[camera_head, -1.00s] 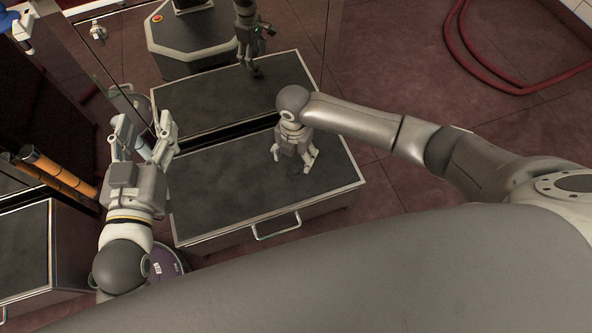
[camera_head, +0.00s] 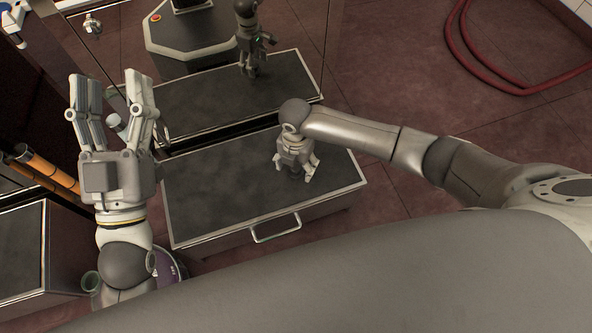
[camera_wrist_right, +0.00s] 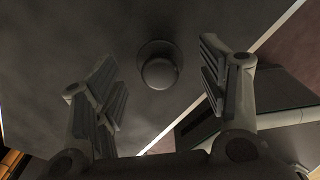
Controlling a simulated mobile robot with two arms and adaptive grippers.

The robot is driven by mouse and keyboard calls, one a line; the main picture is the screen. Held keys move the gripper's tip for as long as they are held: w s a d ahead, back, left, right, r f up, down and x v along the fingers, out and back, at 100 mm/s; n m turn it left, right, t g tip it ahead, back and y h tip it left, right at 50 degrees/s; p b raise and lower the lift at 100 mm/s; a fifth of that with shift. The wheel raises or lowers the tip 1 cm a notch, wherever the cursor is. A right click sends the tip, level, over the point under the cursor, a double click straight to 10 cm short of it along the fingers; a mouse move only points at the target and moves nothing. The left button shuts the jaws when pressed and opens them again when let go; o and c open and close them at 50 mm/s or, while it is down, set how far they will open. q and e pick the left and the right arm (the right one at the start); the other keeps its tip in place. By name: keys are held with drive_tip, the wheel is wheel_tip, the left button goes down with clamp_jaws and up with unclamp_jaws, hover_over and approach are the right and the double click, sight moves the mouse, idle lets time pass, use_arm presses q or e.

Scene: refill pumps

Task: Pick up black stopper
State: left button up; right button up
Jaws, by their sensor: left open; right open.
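The black stopper (camera_wrist_right: 160,70) shows in the right wrist view as a dark round knob on a wider round base. It stands on the dark top of the low cabinet (camera_head: 205,200). My right gripper (camera_wrist_right: 160,95) is open, with one finger on each side of the stopper in that view; no contact shows. In the head view my right gripper (camera_head: 296,174) points down over the right part of the cabinet top and largely hides the stopper. My left gripper (camera_head: 110,85) is open at the left, fingers pointing away, off the cabinet's left edge.
The cabinet has a front handle (camera_head: 275,229). A dark upright reflective panel stands behind it and seems to mirror the top and my arm. Orange cylinders (camera_head: 45,168) and another dark-topped cabinet (camera_head: 20,250) are at left. A red hose (camera_head: 500,75) lies on the floor at upper right.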

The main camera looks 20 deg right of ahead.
drive_tip(key=shift+f+b, duration=0.5)
drive_tip(key=shift+f, duration=0.7)
use_arm(q)
drive_tip(key=s+r+t, duration=0.1)
drive_tip(key=r, duration=0.1)
drive_tip(key=s+r+t+h, duration=0.1)
drive_tip(key=s+r+t, duration=0.1)
drive_tip(key=shift+s+a, duration=0.2)
drive_tip(key=shift+s, duration=0.1)
use_arm(e)
drive_tip(key=shift+c, duration=0.2)
drive_tip(key=c, duration=0.8)
